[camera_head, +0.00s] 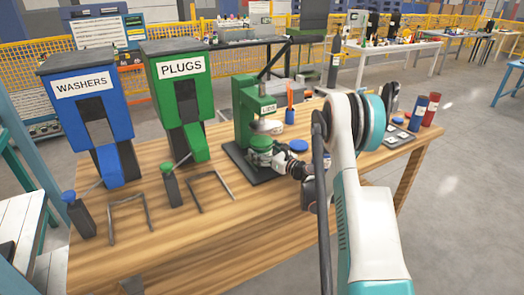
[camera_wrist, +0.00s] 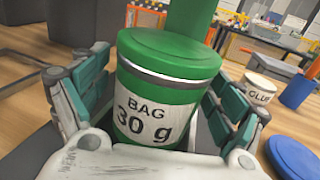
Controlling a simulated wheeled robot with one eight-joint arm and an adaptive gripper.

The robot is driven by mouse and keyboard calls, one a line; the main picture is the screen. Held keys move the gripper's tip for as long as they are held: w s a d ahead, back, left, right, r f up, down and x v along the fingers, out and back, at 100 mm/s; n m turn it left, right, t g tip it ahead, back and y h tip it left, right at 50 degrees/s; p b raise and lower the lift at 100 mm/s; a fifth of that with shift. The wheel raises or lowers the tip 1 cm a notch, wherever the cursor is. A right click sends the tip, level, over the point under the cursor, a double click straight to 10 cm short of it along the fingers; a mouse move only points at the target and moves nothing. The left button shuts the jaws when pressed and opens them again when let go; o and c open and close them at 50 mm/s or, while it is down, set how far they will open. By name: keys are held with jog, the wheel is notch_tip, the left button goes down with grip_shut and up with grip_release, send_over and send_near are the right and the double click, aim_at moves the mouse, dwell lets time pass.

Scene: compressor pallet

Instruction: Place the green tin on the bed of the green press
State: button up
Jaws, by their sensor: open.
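The green tin (camera_head: 260,148), labelled "BAG 30 g", is at the bed of the green press, in front of its column. It looks upright; its underside is hidden. In the wrist view the tin (camera_wrist: 168,85) fills the middle. The green press (camera_head: 244,112), labelled "LIDS", stands on a dark base plate (camera_head: 243,169); its green column (camera_wrist: 188,18) shows behind the tin in the wrist view. My gripper (camera_wrist: 165,100) is open, with a finger on each side of the tin. In the head view my gripper (camera_head: 280,163) is at the tin's right side.
A blue disc (camera_head: 299,146) lies right of the press, and a blue cup (camera_head: 290,115) stands behind it. A glue pot (camera_wrist: 261,88) is close to my right finger. Washers (camera_head: 85,95) and plugs (camera_head: 180,90) dispensers stand left.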

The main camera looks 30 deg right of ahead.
jog(key=p+v, duration=0.2)
jog(key=v, duration=0.8)
jog(key=shift+s+d, duration=0.15)
jog(key=shift+s, duration=0.1)
jog(key=shift+s+d, duration=0.15)
jog(key=shift+s, duration=0.45)
